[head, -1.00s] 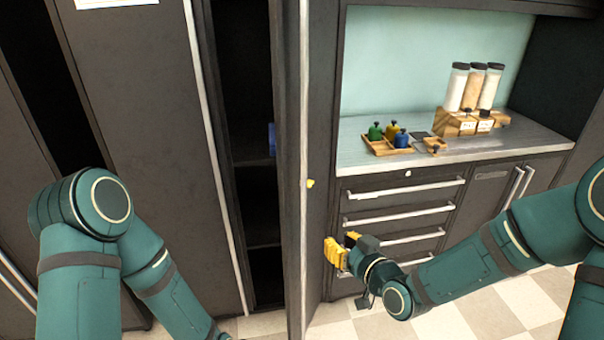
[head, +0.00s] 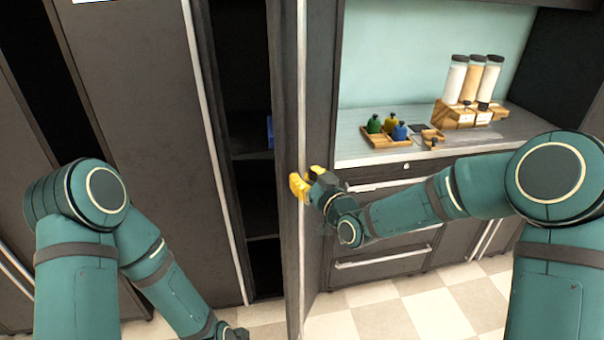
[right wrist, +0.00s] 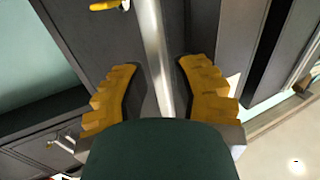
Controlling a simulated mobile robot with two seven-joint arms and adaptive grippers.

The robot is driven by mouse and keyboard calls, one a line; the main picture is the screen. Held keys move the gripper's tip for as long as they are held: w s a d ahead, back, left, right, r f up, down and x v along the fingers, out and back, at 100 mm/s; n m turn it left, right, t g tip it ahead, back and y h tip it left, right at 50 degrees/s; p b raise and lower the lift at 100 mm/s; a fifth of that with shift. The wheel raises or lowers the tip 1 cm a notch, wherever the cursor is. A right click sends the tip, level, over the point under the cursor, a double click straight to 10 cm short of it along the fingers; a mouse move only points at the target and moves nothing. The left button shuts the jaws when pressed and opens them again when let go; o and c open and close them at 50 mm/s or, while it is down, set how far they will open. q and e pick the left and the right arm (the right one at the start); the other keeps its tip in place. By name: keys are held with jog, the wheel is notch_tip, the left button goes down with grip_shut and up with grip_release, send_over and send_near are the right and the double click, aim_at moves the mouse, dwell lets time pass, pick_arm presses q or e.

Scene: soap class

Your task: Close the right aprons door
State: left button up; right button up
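The dark grey door (head: 285,90) stands open, seen nearly edge-on in the head view, with a pale strip along its front edge. My right gripper (head: 305,183) is at that edge, at mid-height of the picture. In the right wrist view its yellow fingers (right wrist: 160,95) are spread wide, with the pale strip of the door edge (right wrist: 152,45) running between them. I cannot tell whether either finger touches it. My left gripper (head: 232,332) shows only as a dark piece at the bottom edge, and its fingers are hidden.
Left of the door is a dark open compartment (head: 250,190) with shelves and a blue item (head: 270,132). A counter (head: 360,120) with bottles and a wooden tray (head: 388,140) lies to the right. Drawers stand below it. Checkered floor (head: 400,305) is free in front.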

jog(key=shift+x, duration=0.85)
jog(key=shift+o, duration=0.4)
grip_shut()
jog(key=shift+a, duration=0.1)
